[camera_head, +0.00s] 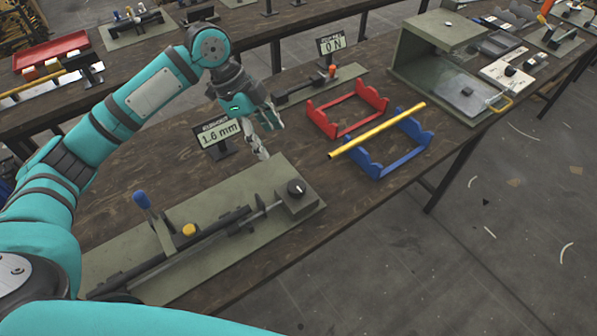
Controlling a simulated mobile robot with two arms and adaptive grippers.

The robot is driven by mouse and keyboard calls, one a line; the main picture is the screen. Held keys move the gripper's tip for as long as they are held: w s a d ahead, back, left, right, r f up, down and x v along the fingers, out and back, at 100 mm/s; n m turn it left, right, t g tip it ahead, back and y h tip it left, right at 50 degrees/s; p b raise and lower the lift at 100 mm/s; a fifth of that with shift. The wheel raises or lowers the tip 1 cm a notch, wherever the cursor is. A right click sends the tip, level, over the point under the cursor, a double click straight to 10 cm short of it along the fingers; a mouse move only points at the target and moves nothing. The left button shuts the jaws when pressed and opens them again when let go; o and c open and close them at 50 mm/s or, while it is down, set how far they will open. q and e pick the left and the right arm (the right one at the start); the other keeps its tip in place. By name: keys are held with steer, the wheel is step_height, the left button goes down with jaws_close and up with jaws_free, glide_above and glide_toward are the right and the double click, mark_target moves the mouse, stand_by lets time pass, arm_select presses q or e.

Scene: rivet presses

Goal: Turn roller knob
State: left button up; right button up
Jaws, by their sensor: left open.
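The roller device is a grey-green base plate (262,249) on the wooden bench, with long dark bars, a blue-handled lever (142,201) and a yellow button (189,230). The black round knob (296,187) sits on a small grey-green box at the plate's right end. A display (218,133) behind the plate reads 1.6 mm. My left gripper (267,141) is open and empty, pointing down above the bench, behind and left of the knob and apart from it. My right gripper does not show; a teal arm part lies along the bottom edge.
A red rack (347,109) and a blue rack (404,158) stand right of the gripper. A yellow rod (378,130) lies across the blue rack. A sign (332,46) reads ON. A grey-green box machine (424,77) stands at the back right. Bench around the knob's right is bare.

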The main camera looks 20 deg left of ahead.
mark_target(296, 185)
arm_select(q)
steer(key=p+x, duration=0.1)
steer(key=x, duration=0.3)
steer(key=p+x, duration=0.1)
steer(key=x, duration=0.4)
steer(key=p+x, duration=0.1)
steer(key=x, duration=0.4)
steer(key=shift+s+d+f, duration=0.1)
steer(key=shift+s+f, duration=0.15)
steer(key=shift+s, duration=0.1)
steer(key=shift+d+f, duration=0.15)
steer(key=shift+f, duration=0.2)
steer(key=shift+d+f, duration=0.1)
steer(key=shift+f, duration=0.2)
steer(key=c, duration=1.2)
steer(key=shift+o, duration=0.2)
steer(key=shift+w, duration=0.1)
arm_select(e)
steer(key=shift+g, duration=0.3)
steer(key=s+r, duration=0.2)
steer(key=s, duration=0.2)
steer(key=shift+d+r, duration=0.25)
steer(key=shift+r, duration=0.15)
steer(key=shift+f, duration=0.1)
